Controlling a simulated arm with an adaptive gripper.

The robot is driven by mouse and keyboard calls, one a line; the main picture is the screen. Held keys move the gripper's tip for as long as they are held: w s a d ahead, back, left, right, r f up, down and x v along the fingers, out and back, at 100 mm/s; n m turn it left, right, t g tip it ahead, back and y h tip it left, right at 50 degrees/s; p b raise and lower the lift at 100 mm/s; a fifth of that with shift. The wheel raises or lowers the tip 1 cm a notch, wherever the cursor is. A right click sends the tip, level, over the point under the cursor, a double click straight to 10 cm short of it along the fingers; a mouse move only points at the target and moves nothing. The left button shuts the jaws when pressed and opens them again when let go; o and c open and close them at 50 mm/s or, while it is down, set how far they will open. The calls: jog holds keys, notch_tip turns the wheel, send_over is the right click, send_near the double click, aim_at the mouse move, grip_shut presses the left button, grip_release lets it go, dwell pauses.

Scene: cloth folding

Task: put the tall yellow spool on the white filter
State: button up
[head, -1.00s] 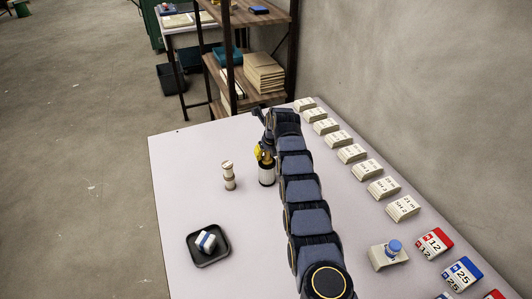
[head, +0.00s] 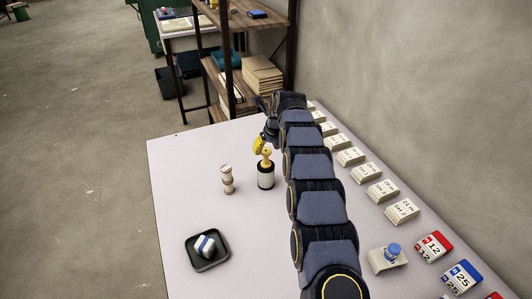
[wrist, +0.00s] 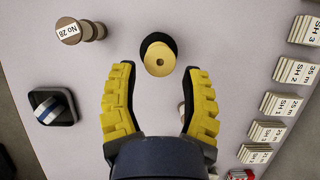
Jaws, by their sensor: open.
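The tall yellow spool (head: 266,159) stands upright on top of the white filter (head: 266,180), a white cylinder with black ends near the table's far middle. In the wrist view, the spool (wrist: 159,60) shows from above as a yellow disc with a small centre hole. It lies over the filter's black top (wrist: 172,42), which hides the filter's white side. My gripper (wrist: 159,72) has its yellow fingers spread wide, with visible gaps on both sides of the spool. In the head view, the gripper (head: 260,144) is just above and behind the spool, partly hidden by my arm.
A beige spool-like piece (head: 227,179) stands left of the filter. A black tray (head: 208,262) at front left holds a white-and-blue piece (head: 205,246). The left middle is clear.

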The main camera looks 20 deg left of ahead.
jog(key=shift+v, duration=2.95)
jog(key=shift+d, duration=0.1)
jog(key=s+d+r+n+g+h, duration=0.1)
jog(key=s+d+r+n, duration=0.55)
jog(key=s+d, duration=0.2)
jog(key=s+d+r+n+g, duration=0.1)
jog(key=s+d+r+n, duration=0.4)
jog(key=s+d+n, duration=0.4)
jog(key=s+d+f+n+g+h, duration=0.1)
jog(key=s+d+n, duration=0.4)
jog(key=s, duration=0.8)
jog(key=s+d+f+n+g+h, duration=0.1)
jog(key=s+d+n, duration=0.5)
jog(key=s+d, duration=0.3)
jog(key=s, duration=0.3)
jog(key=shift+s+d+g, duration=0.25)
jog(key=shift+s+g, duration=0.15)
jog(key=shift+f+n, duration=0.1)
jog(key=shift+n, duration=0.15)
